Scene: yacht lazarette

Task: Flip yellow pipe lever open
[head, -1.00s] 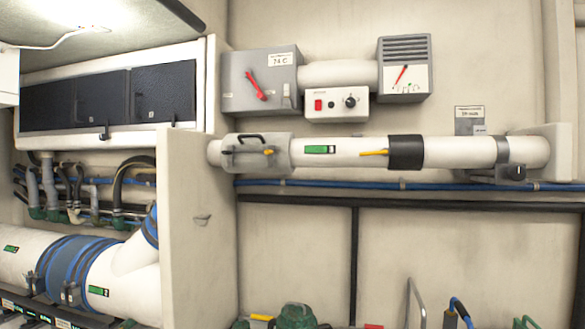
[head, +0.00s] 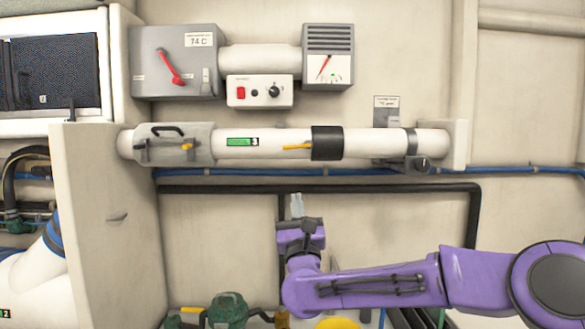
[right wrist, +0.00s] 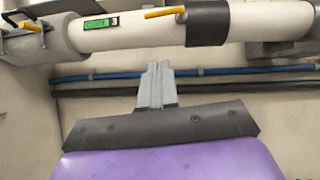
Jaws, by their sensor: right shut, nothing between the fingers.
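A yellow lever (head: 296,147) lies along the white horizontal pipe (head: 268,143), just left of the black band (head: 327,143). In the right wrist view the lever (right wrist: 165,12) shows at the top, close to the black band (right wrist: 207,22). A smaller yellow handle (head: 187,147) is on the grey collar (head: 203,142) at the pipe's left. My right gripper (head: 297,200) points up below the pipe, apart from the lever and near the black rail. Its grey fingers (right wrist: 155,78) are shut and empty. My left gripper is out of view.
A grey box with a red lever (head: 175,62), a small control box (head: 260,92) and a gauge box (head: 328,55) are above the pipe. A blue line (head: 350,172) and a black rail (head: 230,188) run below it. A pale partition (head: 112,220) stands at left.

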